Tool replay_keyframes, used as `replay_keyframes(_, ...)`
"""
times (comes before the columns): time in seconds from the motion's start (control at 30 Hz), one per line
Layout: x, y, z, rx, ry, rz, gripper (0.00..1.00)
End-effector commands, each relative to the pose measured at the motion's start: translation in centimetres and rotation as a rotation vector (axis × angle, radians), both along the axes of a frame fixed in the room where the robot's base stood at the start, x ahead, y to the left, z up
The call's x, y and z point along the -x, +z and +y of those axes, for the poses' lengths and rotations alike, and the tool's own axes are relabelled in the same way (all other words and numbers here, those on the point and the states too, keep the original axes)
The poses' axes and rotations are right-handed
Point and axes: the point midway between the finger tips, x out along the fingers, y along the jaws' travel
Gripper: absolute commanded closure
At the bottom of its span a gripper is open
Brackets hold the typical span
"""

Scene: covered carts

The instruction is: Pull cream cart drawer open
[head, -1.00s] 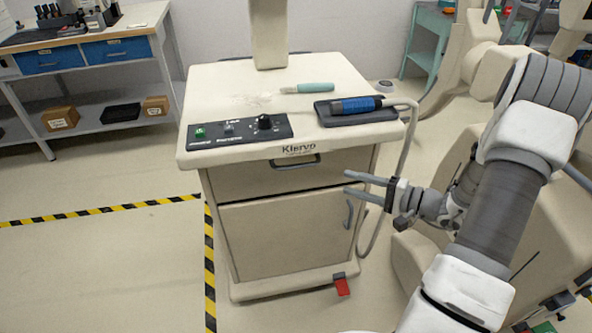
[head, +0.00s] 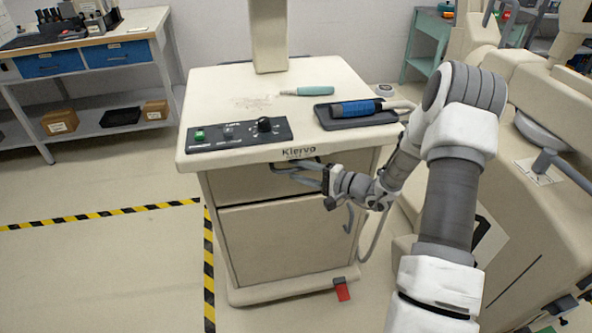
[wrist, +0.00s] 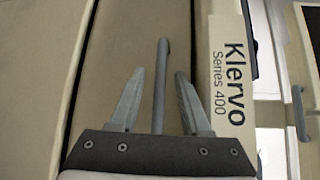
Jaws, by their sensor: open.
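The cream cart (head: 290,240) stands in the middle of the head view. Its drawer (head: 240,184) is the upper front panel under the worktop and looks closed. My gripper (head: 300,171) is at the drawer front, just below the "Klervo" label, with its fingers reaching left. In the wrist view my gripper (wrist: 158,100) is open. The grey drawer handle (wrist: 161,75) runs between its two fingers, with a gap on each side. The fingers do not grip it. In the head view the gripper mostly hides the handle.
A control panel (head: 238,134), a teal-handled tool (head: 314,91) and a blue tool on a dark tray (head: 362,121) lie on the cart top. A lower door (head: 285,240) sits below the drawer. A cream machine (head: 540,190) stands close on the right. The left floor is clear.

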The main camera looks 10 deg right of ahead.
Motion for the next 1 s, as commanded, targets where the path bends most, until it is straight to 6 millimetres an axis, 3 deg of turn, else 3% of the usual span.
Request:
replay_keyframes(0.4, -0.69, -0.12, 0.73, -0.001, 0.0, 0.001, 0.53)
replay_keyframes(0.67, -0.67, -0.12, 0.71, -0.001, 0.0, 0.001, 0.98)
replay_keyframes(1.0, -0.66, -0.13, 0.7, 0.0, 0.0, 0.0, 1.0)
